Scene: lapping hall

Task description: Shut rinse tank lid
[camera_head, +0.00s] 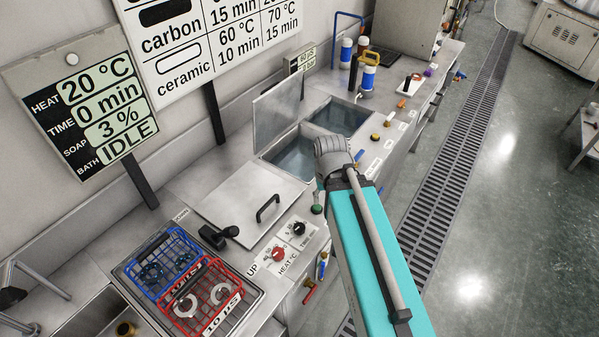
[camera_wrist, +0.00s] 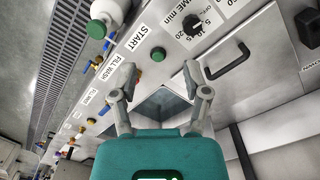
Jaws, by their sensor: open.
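An open grey metal lid (camera_head: 277,108) stands upright at the back of the counter, beside two open water-filled basins. The nearer basin (camera_head: 287,158) lies in front of it and the farther basin (camera_head: 342,118) to its right. I cannot tell which basin is the rinse tank. My gripper (camera_wrist: 163,73) is open and empty in the wrist view, with its fingers spread above the counter front and a basin (camera_wrist: 165,103) showing between them. In the head view my arm's wrist is over the front edge, and the fingers are hidden.
A flat closed lid (camera_head: 225,190) with a black handle (camera_head: 268,208) lies left of the nearer basin. Blue and red wire baskets (camera_head: 205,300) sit at the front left. Bottles (camera_head: 368,75) stand beyond the basins. Knobs and a green START button (camera_wrist: 158,54) line the front.

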